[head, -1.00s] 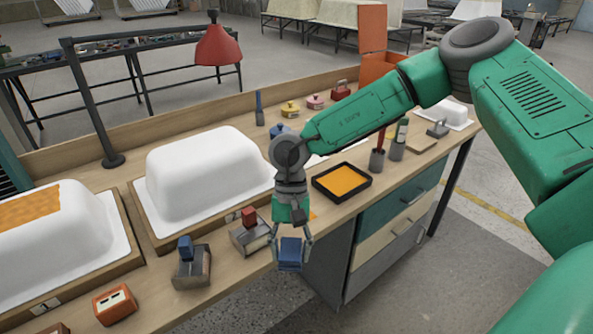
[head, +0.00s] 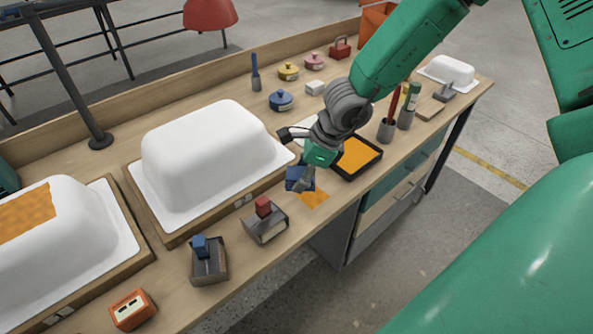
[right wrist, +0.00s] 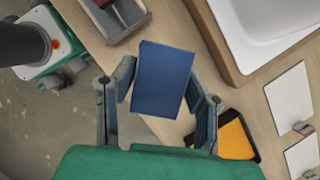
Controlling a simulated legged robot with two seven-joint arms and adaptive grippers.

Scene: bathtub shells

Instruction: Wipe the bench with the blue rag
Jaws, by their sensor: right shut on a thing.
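The blue rag (head: 297,178), a folded block, is held in my right gripper (head: 303,181) over the bench. In the right wrist view the rag (right wrist: 163,78) sits between the two fingers of the right gripper (right wrist: 162,92). The wooden bench (head: 262,270) bears an orange patch (head: 315,198) near its front edge, just right of and below the rag in the head view. I cannot tell whether the rag touches the bench. My left gripper is not in view.
A black tray with orange content (head: 358,155) lies right beside the gripper. A white tub shell (head: 210,150) on a wooden base stands to the left. Two metal holders, one with a red block (head: 263,206) and one with a blue block (head: 200,247), stand in front.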

